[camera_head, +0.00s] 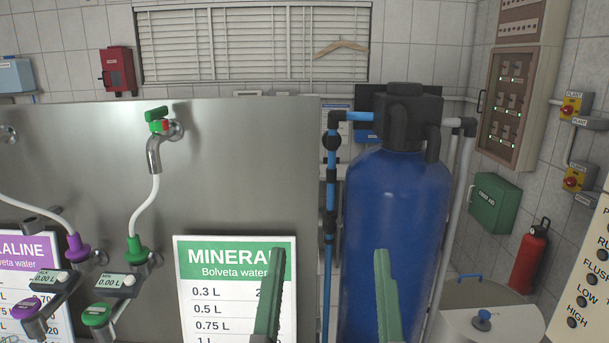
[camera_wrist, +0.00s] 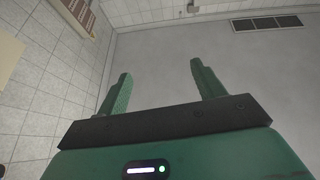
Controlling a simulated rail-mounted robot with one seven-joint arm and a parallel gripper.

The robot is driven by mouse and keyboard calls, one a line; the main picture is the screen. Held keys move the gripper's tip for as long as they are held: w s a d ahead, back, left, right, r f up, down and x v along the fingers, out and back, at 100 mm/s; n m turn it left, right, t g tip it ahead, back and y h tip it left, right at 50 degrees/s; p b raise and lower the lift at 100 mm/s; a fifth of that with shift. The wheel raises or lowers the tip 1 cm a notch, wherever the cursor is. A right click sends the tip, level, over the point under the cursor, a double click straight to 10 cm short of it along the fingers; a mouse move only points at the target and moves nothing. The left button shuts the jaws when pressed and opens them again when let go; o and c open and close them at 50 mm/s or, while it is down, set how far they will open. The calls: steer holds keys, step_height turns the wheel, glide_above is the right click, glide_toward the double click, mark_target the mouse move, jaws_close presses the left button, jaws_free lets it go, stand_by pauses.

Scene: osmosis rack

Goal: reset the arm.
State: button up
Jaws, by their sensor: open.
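My gripper (camera_head: 328,290) shows at the bottom of the head view as two green fingers set wide apart, with nothing between them. The left finger overlaps the white and green mineral water sign, and the right finger overlaps the lower part of the blue tank. In the wrist view, my gripper (camera_wrist: 160,85) is open and empty. Its fingers point towards a bare grey surface and tiled walls. No object touches the fingers in either view.
A steel panel (camera_head: 230,150) carries a green-handled tap (camera_head: 157,130), hoses and the mineral sign (camera_head: 220,250). Right of it stands a blue tank (camera_head: 395,220) with pipes. A red extinguisher (camera_head: 529,258), a green box (camera_head: 495,203) and a control panel (camera_head: 590,290) are further right.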

steer(key=s+a+r+n+t+y+p, duration=0.1)
steer(key=s+a+r+t+y+p, duration=0.1)
steer(key=s+a+r+y+p, duration=0.25)
step_height(320, 180, up, 25)
steer(key=d+h+p, duration=0.1)
steer(key=p, duration=2.1)
steer(key=shift+w, duration=0.15)
